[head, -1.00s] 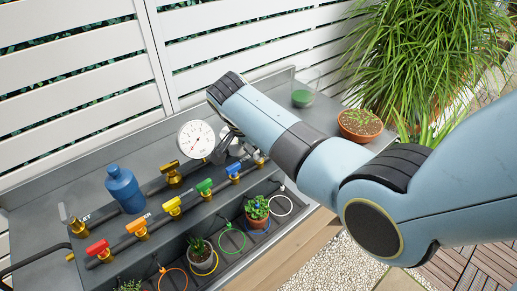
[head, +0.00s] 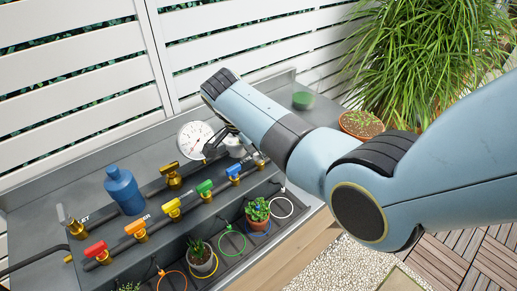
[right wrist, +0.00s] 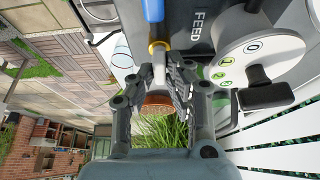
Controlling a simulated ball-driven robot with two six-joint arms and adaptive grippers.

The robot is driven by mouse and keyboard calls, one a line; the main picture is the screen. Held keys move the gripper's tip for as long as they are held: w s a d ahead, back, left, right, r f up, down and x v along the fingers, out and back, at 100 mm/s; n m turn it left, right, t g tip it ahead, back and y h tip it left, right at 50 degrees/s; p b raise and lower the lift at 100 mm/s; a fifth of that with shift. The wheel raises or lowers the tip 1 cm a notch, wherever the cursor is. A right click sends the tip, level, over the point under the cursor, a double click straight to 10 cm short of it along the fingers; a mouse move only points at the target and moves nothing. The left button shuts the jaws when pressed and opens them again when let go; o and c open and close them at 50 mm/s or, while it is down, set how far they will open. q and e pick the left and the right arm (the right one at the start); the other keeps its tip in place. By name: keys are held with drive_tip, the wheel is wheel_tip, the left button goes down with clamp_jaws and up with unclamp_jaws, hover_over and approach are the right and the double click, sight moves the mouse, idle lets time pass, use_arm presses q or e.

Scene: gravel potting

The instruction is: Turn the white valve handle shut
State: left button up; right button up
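The row of valves on the grey bench ends at the right with the white-handled valve (head: 259,160), just right of the blue valve handle (head: 234,169). In the right wrist view, a brass valve part (right wrist: 158,47) lies just past my right gripper (right wrist: 162,68). Its two fingertips are close together with a narrow pale strip between them, seemingly the white handle. I cannot tell whether they press on it. In the head view my right gripper (head: 217,142) is mostly hidden behind its own arm. My left gripper is not in view.
A blue bottle (head: 124,190), the red valve handle (head: 95,249) and a seedling pot (head: 361,124) are farther off. Small potted plants stand in the front trough.

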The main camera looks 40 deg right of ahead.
drive_tip(key=o, duration=0.4)
drive_tip(key=v, duration=1.2)
drive_tip(key=shift+w, duration=0.1)
